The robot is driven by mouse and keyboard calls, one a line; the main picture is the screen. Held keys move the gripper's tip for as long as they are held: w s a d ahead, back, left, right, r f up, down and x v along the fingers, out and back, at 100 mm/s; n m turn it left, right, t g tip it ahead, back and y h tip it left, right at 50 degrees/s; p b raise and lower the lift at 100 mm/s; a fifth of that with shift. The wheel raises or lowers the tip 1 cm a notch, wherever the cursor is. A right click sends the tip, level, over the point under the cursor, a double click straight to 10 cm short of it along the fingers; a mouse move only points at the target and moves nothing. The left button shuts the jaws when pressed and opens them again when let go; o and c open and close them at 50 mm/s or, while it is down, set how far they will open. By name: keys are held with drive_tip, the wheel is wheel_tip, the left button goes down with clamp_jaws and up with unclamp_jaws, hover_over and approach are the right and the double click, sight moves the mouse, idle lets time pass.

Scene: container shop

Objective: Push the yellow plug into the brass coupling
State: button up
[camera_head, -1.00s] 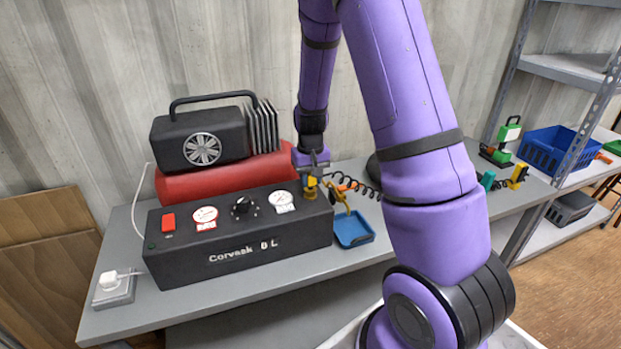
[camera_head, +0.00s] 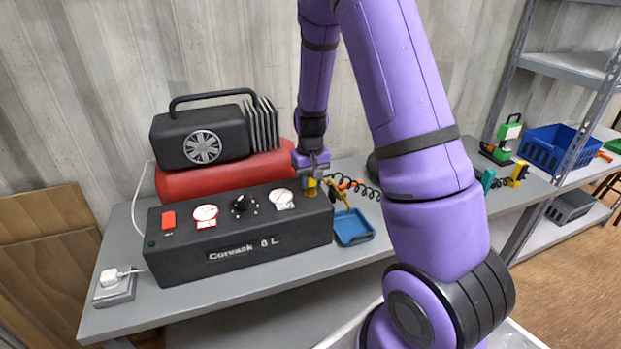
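The brass coupling (camera_head: 309,193) stands at the right end of the black compressor panel's top. A small yellow piece, seemingly the yellow plug (camera_head: 311,183), shows just above it, directly under my gripper (camera_head: 312,176). My gripper points down over the coupling. The fingers are small and partly hidden, so I cannot tell whether they are shut on the plug or only touch it. I also cannot tell how deep the plug sits in the coupling.
The black panel (camera_head: 240,268) has gauges, a knob and a red switch. A red tank (camera_head: 215,180) lies behind it. A yellow tool (camera_head: 338,197) hangs beside the coupling above a blue tray (camera_head: 353,228). A coiled black hose (camera_head: 368,190) runs right.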

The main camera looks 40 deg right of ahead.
drive_tip(key=o, duration=0.5)
wheel_tip(320, 180, up, 10)
drive_tip(key=shift+r, duration=0.4)
idle(0.5)
drive_tip(key=shift+r, duration=0.2)
drive_tip(key=s+a+r+n+t, duration=0.1)
drive_tip(key=s+a+r+t, duration=0.1)
drive_tip(key=s+a+r, duration=0.5)
drive_tip(key=s+a+r+n+t, duration=0.1)
drive_tip(key=s+a+r+t, duration=0.15)
drive_tip(key=s+r, duration=0.8)
drive_tip(key=s+a+r, duration=0.1)
drive_tip(key=s, duration=0.3)
drive_tip(key=s+a+r+n, duration=0.1)
drive_tip(key=s+a, duration=0.1)
drive_tip(key=s, duration=0.3)
drive_tip(key=shift+a+r+t, duration=0.25)
drive_tip(key=shift+t, duration=0.1)
